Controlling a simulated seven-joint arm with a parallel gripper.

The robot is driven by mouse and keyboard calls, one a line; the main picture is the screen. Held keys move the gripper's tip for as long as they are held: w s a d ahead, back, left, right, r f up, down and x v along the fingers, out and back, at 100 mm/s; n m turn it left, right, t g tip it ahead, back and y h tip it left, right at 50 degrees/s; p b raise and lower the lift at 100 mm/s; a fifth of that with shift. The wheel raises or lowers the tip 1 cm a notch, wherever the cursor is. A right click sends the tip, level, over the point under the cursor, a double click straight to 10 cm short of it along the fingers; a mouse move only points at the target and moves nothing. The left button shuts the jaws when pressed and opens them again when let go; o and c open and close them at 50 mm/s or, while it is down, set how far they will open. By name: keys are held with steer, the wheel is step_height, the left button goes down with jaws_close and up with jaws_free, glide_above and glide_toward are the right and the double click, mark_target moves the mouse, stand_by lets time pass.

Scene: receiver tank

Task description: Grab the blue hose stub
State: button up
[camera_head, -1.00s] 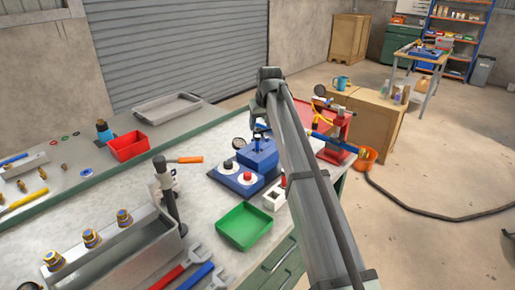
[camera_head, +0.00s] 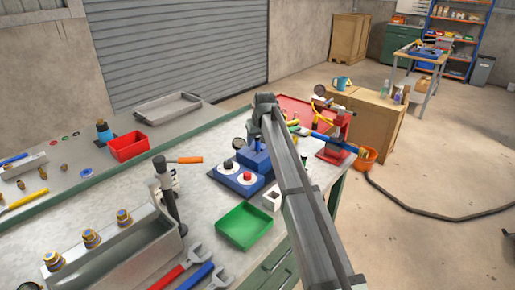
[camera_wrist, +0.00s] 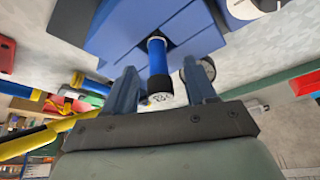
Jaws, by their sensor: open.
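The blue hose stub (camera_wrist: 157,63) stands out from a blue block (camera_wrist: 105,25) in the wrist view, with a black band and a pale end face nearest me. My gripper (camera_wrist: 159,72) is open, its two fingers apart on either side of the stub, with a visible gap on each side. In the head view the stub (camera_head: 257,143) rises from the top of the blue fixture (camera_head: 253,160) on the bench. My gripper's fingers are mostly hidden there behind my own wrist.
A green tray (camera_head: 244,227) lies in front of the fixture. The bench between has some free room.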

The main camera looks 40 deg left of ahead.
steer(key=shift+c, duration=0.2)
jaws_close()
stand_by(0.3)
